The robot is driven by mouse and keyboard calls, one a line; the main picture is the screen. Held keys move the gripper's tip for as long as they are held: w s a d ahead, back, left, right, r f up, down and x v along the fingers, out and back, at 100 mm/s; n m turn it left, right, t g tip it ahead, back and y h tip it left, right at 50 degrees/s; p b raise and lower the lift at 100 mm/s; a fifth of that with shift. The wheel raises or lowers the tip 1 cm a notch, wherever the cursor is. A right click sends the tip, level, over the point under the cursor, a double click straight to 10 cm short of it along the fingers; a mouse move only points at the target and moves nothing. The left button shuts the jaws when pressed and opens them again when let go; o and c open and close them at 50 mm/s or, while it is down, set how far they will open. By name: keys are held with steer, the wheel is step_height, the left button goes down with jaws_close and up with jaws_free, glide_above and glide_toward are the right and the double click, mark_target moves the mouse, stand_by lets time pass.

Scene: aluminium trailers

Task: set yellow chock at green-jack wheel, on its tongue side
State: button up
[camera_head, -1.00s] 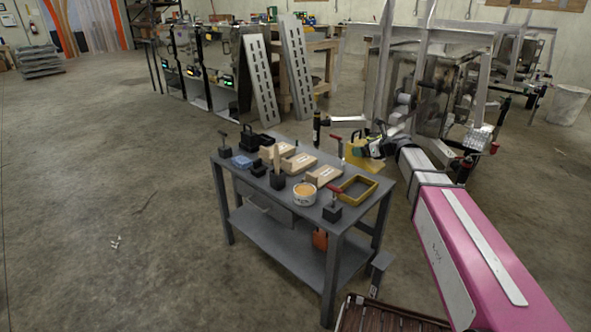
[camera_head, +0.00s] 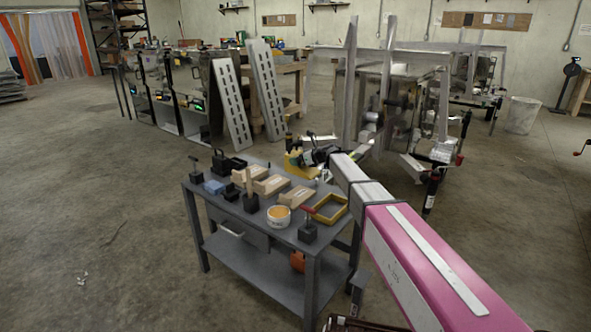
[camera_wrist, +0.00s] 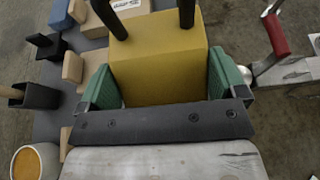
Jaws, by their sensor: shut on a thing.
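The yellow chock (camera_wrist: 158,62) fills the middle of the wrist view, with two black posts rising from it. My gripper (camera_wrist: 163,78) is shut on it, one green pad against each side. In the head view the chock (camera_head: 297,163) and my gripper (camera_head: 304,158) show at the back right corner of the grey workbench, partly hidden by the arm's end. I cannot tell whether the chock touches the benchtop. Aluminium trailer frames (camera_head: 388,52) stand beyond, right of centre. A dark upright jack (camera_head: 432,190) stands at the near one. I cannot make out a green jack or its wheel.
The grey workbench (camera_head: 232,217) holds wooden blocks (camera_head: 297,196), a tub (camera_head: 279,217), a yellow open frame (camera_head: 345,213) and a red-handled tool (camera_head: 308,233). Perforated ramps (camera_head: 231,105) stand behind.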

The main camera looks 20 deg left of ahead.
steer(key=w+a+f, duration=0.2)
steer(key=w, duration=0.1)
steer(key=shift+w+a+f, duration=0.1)
steer(key=shift+a, duration=0.2)
steer(key=shift+f, duration=2.05)
steer(key=o, duration=0.9)
steer(key=shift+f, duration=0.15)
steer(key=shift+o, duration=0.5)
